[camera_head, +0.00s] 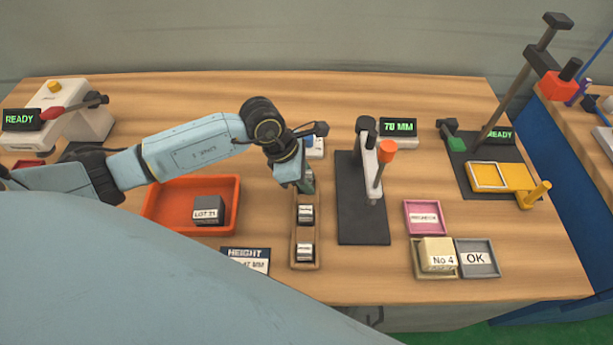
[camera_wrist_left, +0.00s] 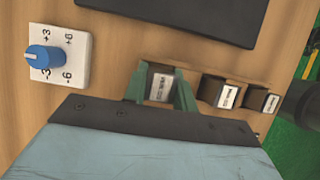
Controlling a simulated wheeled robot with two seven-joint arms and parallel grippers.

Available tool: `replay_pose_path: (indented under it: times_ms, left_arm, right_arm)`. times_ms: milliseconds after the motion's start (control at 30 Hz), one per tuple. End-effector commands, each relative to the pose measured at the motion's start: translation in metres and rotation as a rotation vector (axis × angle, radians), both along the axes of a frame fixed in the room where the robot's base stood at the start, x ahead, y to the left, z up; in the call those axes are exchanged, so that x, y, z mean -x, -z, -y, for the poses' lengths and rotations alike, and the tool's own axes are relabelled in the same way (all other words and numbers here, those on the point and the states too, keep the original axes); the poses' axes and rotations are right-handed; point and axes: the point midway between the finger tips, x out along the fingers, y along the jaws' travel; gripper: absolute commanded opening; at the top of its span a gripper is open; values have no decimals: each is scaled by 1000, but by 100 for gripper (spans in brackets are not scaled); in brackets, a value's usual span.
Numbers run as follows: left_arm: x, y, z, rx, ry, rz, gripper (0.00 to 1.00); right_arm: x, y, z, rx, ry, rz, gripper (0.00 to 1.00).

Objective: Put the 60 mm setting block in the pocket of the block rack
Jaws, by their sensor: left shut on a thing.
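My left gripper (camera_head: 307,184) is at the far end of the brown block rack (camera_head: 305,231). In the left wrist view its green fingers (camera_wrist_left: 160,90) are shut on a dark setting block (camera_wrist_left: 159,84) with a white label too small to read. In the head view the gripper mostly hides this block. It is in line with the rack's row; I cannot tell whether it is seated in a pocket or held above it. Two other labelled blocks, a middle one (camera_head: 306,213) and a near one (camera_head: 305,252), sit in the rack. My right gripper is not in view.
A black stand with an orange knob (camera_head: 387,151) rises right of the rack. A red-orange tray (camera_head: 235,182) with a LOT 21 block lies left. A height card (camera_head: 246,260) lies in front. A blue dial (camera_wrist_left: 45,57) on a white plate is nearby.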

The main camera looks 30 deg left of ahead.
Motion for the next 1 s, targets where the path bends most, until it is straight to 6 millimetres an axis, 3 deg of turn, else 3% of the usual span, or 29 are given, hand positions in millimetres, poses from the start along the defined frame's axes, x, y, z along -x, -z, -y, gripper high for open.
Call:
replay_pose_path:
  times_ms: [233,267,400,767,1000]
  left_arm:
    - [-1,1,0,2,0,3,0]
    - [0,2,0,1,0,1,30]
    - [0,1,0,1,0,0,48]
    - [0,-3,0,2,0,1,49]
    - [6,-39,-16,-2,1,6,49]
  right_arm:
    - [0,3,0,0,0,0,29]
    - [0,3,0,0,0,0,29]
    - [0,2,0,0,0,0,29]
    - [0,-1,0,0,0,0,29]
    - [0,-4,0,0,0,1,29]
